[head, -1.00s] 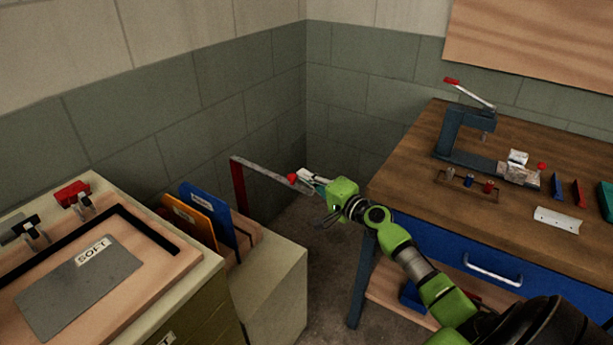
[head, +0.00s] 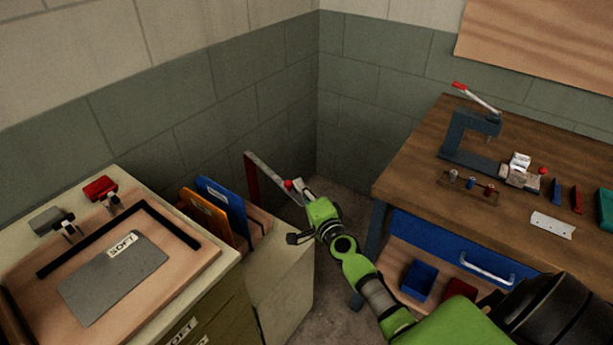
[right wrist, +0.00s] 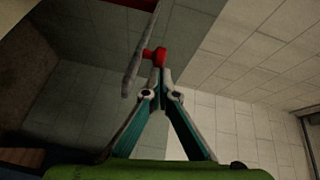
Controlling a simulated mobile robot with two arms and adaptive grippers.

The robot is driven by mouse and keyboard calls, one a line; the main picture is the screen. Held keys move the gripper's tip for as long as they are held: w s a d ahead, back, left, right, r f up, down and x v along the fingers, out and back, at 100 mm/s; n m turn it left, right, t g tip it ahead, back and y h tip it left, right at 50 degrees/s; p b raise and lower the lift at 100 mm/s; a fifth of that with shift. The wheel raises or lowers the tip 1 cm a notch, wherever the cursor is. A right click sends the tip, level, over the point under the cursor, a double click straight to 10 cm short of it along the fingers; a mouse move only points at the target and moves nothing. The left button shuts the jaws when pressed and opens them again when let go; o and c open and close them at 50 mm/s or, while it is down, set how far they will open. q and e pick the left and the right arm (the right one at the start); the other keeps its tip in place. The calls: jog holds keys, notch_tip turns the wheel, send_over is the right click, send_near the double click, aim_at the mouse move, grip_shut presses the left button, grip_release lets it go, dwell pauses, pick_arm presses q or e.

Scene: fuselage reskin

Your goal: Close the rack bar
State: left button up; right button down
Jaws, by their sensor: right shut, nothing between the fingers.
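The rack bar (head: 268,172) is a thin grey bar on a red upright post (head: 252,180) behind the rack. It reaches out to the right and towards me, with a red knob (head: 288,184) near its free end. The rack (head: 262,226) holds a blue panel and an orange panel upright; the bar's free end stands out beyond its right side. My right gripper (head: 299,186) is shut and empty, its tips at the knob. In the right wrist view the tips (right wrist: 161,74) are just below the red knob (right wrist: 155,56), touching or nearly so. My left gripper is out of view.
A cabinet (head: 228,262) with a wooden fixture and a grey sheet labelled SOFT is at the left. A workbench (head: 420,150) with a lever press and small parts is at the right. Floor shows between them. Block walls close the corner behind the bar.

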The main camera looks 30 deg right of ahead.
jog(key=shift+s+a+r+m+h+p, duration=0.1)
jog(key=shift+a+m+h+p, duration=0.2)
jog(key=shift+a+h+p, duration=0.35)
jog(key=shift+m+h, duration=0.45)
jog(key=shift+m, duration=0.05)
jog(key=shift+a+p, duration=0.95)
jog(key=shift+a, duration=2)
jog(key=shift+d, duration=0.1)
